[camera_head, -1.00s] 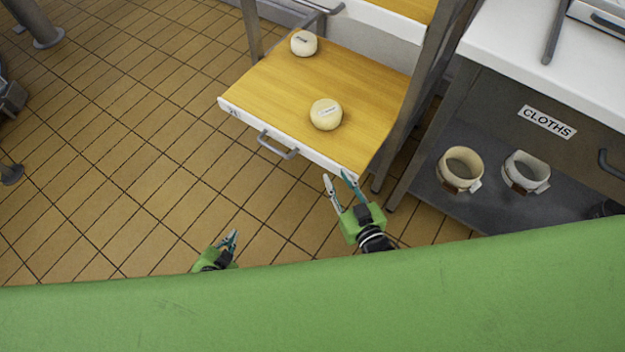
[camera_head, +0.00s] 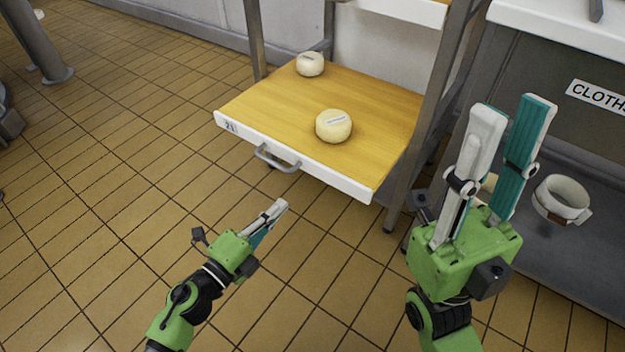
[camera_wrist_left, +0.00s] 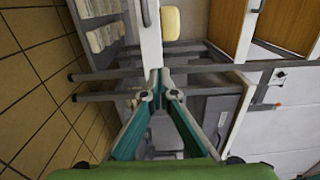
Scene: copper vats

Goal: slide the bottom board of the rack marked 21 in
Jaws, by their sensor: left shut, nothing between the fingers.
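The bottom board (camera_head: 262,106) of the rack has a yellow wood top and a white front edge marked 21. It sticks out of the rack, with a grey handle (camera_head: 277,160) on its front. Two round pale cheeses lie on it, one near the front (camera_head: 333,126) and one at the back left (camera_head: 310,64). My left gripper (camera_head: 277,210) is shut and empty, in front of and below the handle, apart from it. In the left wrist view its fingertips (camera_wrist_left: 160,90) meet just before a white edge. My right gripper (camera_head: 515,108) is raised at the right, its fingers apart and empty.
The rack's grey post (camera_head: 428,120) stands right of the board, with another white-fronted board (camera_head: 405,10) above. A counter with a CLOTHS label (camera_head: 597,94) and a pale tub (camera_head: 562,199) on its shelf is at the right.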

